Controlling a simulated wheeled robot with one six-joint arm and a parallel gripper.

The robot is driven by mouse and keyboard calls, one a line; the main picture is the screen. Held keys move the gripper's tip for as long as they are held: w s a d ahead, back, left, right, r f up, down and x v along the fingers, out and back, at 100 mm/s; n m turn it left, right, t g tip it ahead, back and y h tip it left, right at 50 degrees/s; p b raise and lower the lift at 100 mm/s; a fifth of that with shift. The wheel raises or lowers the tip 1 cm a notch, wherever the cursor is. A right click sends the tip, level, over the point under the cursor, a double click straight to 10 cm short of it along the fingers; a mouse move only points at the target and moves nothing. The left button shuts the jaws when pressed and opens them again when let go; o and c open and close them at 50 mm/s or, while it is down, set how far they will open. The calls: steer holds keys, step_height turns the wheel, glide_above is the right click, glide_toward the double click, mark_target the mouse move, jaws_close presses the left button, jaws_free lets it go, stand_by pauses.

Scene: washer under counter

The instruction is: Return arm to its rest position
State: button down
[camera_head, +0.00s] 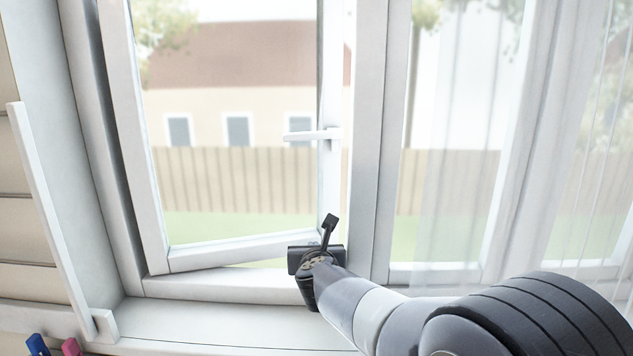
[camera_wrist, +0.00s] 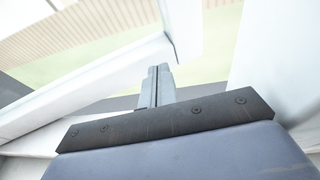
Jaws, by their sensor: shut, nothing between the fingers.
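My gripper (camera_head: 328,226) is at the end of my arm, in front of the lower right corner of the open window sash (camera_head: 230,251). In the wrist view, my gripper (camera_wrist: 158,80) has its two fingers together with nothing between them. The sash's lower corner (camera_wrist: 168,48) is just beyond the fingertips there. I cannot tell whether they touch. My arm comes in from the lower right of the head view, stretched toward the window.
The sash stands ajar, with a white handle (camera_head: 311,134) on its right side. A sheer curtain (camera_head: 465,130) hangs at the right. The white sill (camera_head: 215,325) is clear. Blue (camera_head: 37,345) and pink (camera_head: 71,347) items show at the lower left edge.

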steer(key=shift+m+h, duration=0.6)
steer(key=shift+h, duration=0.2)
steer(key=s, duration=0.4)
steer(key=s+a+p, duration=0.1)
steer(key=s, duration=0.3)
steer(key=s+f+p, duration=0.1)
steer(key=s, duration=0.2)
steer(key=shift+s+a+f, duration=0.1)
steer(key=shift+s+a, duration=0.15)
steer(key=shift+s, duration=0.15)
steer(key=s+r+n+y+b, duration=0.1)
steer(key=s+r+n+b, duration=0.1)
steer(key=s, duration=0.8)
steer(key=shift+s+a+r+n+t+y, duration=0.15)
steer(key=shift+s+a+n+t+y, duration=0.15)
steer(key=shift+n, duration=0.4)
